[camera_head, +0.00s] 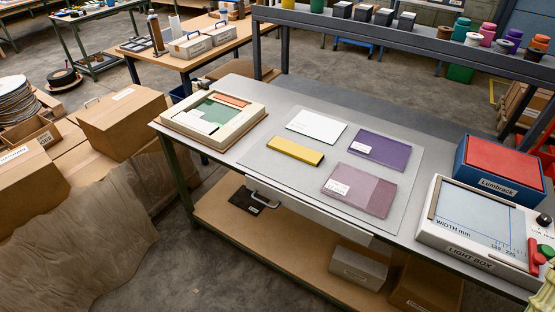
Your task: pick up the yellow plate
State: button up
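The yellow plate (295,150) is a small flat bar-shaped piece. It lies flat on a light grey mat (270,175) on the workbench. A white plate (316,126) lies behind it, a purple plate (379,149) to its right and a mauve plate (359,190) to its front right, each apart from it. Nothing covers the yellow plate. My gripper is not in view.
A framed tray (181,124) with coloured pieces stands at the bench's left end. A blue and red box (500,168) and a light box (475,228) stand at the right. A raised shelf (400,42) runs behind. Cardboard boxes (122,122) crowd the floor at left.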

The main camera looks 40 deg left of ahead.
aim_at(308, 155)
jog(key=k, duration=0.3)
jog(key=u, duration=0.75)
